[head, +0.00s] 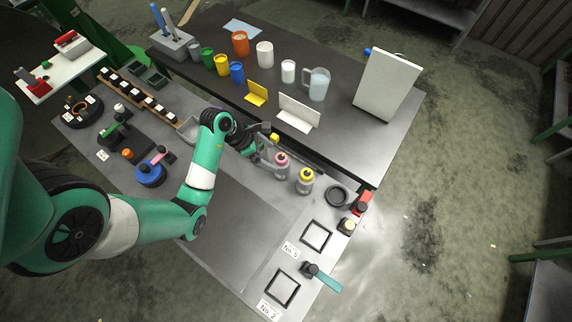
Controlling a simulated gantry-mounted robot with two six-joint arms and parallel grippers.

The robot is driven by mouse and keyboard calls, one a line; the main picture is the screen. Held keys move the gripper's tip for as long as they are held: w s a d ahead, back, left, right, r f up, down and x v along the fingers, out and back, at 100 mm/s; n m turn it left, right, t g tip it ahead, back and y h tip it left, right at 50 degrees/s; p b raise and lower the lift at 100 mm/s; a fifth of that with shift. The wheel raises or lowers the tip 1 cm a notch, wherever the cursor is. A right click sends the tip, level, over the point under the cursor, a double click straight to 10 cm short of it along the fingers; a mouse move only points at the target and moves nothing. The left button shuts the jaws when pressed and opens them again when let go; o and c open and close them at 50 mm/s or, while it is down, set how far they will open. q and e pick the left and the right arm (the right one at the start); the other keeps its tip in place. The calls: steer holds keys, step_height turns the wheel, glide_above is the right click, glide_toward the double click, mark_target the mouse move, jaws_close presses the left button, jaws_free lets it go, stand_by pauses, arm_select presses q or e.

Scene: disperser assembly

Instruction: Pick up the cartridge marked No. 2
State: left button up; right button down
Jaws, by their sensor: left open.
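A printed "No. 2" label (268,310) lies beside an empty black square frame (283,288) at the front of the grey table. A "No. 5" label (291,249) lies beside a second empty square frame (316,236). Two grey bottle-like containers, one with a pink top (281,166) and one with a yellow top (305,181), stand upright near the table's middle. I cannot read a number on either, so which cartridge is No. 2 is unclear. My left gripper (268,150) is open, just left of and behind the pink-topped container. My right gripper is not in view.
A black ring (337,195) and a red-and-black part (361,204) lie right of the containers. A teal-handled tool (324,280) lies near the frames. Behind, a dark table holds several cups, a clear jug (317,85) and a white board (386,85).

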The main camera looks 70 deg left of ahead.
mark_target(278, 160)
arm_select(q)
steer(key=b+x, duration=0.1)
steer(key=x, duration=0.4)
steer(key=shift+s+d+f, duration=0.1)
steer(key=shift+f, duration=0.05)
steer(key=shift+w+f+b, duration=0.2)
steer(key=shift+w+b, duration=0.05)
steer(key=shift+b, duration=0.05)
steer(key=b+x, duration=0.2)
steer(key=x, duration=0.2)
steer(key=shift+w+f, duration=0.1)
steer(key=shift+f, duration=0.2)
steer(key=shift+w+f, duration=0.2)
jaws_close()
steer(key=shift+r, duration=0.1)
